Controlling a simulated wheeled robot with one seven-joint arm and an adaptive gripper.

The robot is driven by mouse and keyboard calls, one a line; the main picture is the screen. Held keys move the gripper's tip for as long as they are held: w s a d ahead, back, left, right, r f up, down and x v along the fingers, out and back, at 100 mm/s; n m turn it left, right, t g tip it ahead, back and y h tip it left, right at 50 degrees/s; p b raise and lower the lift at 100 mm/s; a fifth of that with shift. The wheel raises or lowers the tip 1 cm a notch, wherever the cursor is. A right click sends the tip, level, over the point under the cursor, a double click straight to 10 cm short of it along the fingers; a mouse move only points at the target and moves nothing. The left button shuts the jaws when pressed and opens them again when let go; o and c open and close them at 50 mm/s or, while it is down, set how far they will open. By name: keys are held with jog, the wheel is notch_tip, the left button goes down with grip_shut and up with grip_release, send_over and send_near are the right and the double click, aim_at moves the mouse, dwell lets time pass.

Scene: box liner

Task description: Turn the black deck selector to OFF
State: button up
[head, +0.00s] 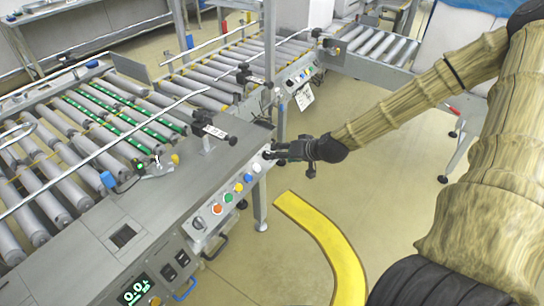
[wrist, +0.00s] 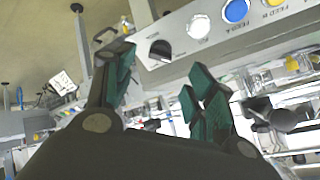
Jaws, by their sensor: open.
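The black deck selector (wrist: 161,49) is a round black knob on the grey button panel (wrist: 172,68), beside a white button (wrist: 198,27) in the wrist view. Its pointer setting and the OFF mark are too small to read. My gripper (wrist: 162,78) is open, with one green-padded finger to each side of the knob in the picture and nothing between them. I cannot tell whether either finger touches it. In the head view my gripper (head: 272,152) is at the far right end of the panel. There the fingertips seem to hide the selector.
Along the panel, a blue button (head: 248,178), a green button (head: 228,197) and an orange button (head: 216,208) sit near the selector. The roller conveyor (head: 110,110) lies left of it. A yellow floor stripe (head: 325,235) curves below my arm.

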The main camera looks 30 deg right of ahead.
aim_at(268, 154)
jog(key=shift+b+x, duration=0.95)
jog(key=shift+x, duration=2.9)
jog(key=c, duration=1)
